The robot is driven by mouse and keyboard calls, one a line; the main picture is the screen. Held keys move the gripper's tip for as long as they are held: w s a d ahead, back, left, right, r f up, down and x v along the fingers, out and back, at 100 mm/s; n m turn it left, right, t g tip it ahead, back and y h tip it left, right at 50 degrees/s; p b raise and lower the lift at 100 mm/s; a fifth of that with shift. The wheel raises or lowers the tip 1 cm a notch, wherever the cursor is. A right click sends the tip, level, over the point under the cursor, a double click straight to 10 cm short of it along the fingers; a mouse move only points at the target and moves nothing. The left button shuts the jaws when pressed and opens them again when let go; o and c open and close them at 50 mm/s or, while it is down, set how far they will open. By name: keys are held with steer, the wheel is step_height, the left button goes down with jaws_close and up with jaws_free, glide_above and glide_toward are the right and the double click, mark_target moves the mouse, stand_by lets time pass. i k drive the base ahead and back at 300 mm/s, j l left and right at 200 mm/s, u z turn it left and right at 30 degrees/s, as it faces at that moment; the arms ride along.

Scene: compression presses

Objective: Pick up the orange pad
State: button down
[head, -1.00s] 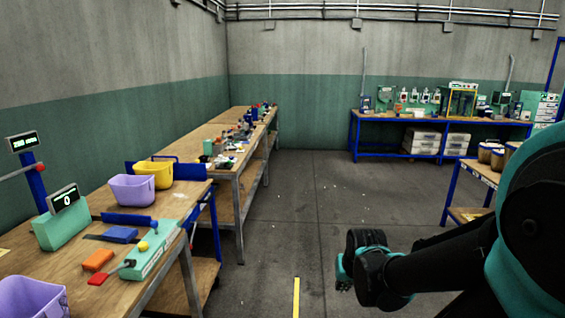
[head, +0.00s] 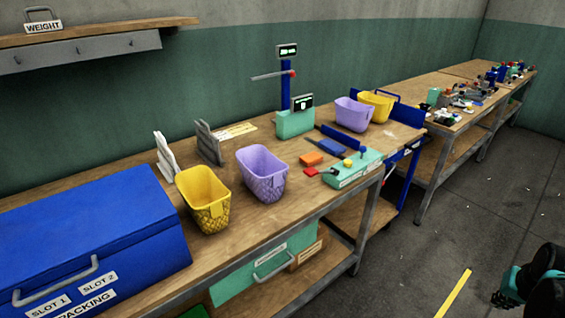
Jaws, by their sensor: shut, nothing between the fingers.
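The orange pad (head: 312,159) lies flat on the wooden workbench (head: 330,200), in front of the teal scale (head: 296,123). A blue pad (head: 333,146) lies just behind it to the right. My gripper (head: 506,298) shows at the lower right edge, over the floor and well away from the bench. It is shut and empty. The picture shows it small, and much of my arm is cut off by the frame.
A purple bin (head: 262,174) and a yellow bin (head: 205,198) stand left of the pad. Another purple bin (head: 353,114) and yellow bin (head: 377,106) stand behind. A blue packing box (head: 90,235) fills the near left. Floor (head: 425,255) right of the bench is clear.

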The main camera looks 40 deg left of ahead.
mark_target(308, 160)
steer(key=u, duration=1.35)
